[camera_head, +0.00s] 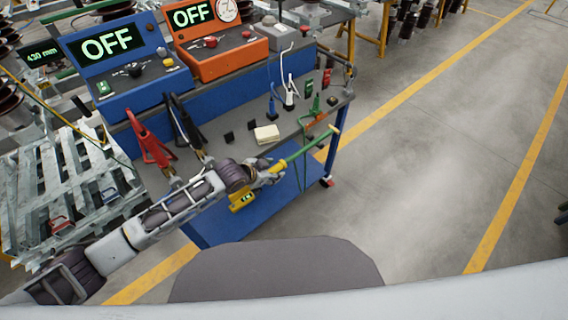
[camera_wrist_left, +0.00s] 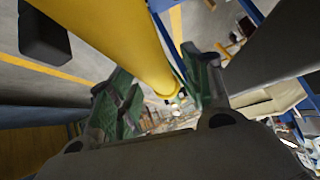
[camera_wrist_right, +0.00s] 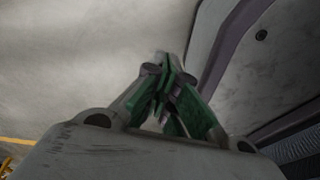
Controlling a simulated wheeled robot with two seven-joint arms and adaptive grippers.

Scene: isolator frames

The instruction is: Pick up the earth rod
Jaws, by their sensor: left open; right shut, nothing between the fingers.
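The earth rod (camera_head: 302,153) is a thin stick with a yellow end and a green shaft, slanting up to the right over the near edge of the blue bench. My left gripper (camera_head: 273,174) is at its lower yellow end. In the left wrist view the thick yellow part of the rod (camera_wrist_left: 125,38) runs between the open green-padded fingers of my left gripper (camera_wrist_left: 160,98). I cannot tell whether a finger touches it. My right gripper (camera_wrist_right: 170,92) is shut and empty in the right wrist view, over grey floor.
The blue bench (camera_head: 222,136) carries a blue control box (camera_head: 130,75), an orange control box (camera_head: 214,52), red clamps (camera_head: 152,146) and several small plugs. A pale block (camera_head: 267,134) lies near the rod. Metal racks (camera_head: 75,190) stand at the left.

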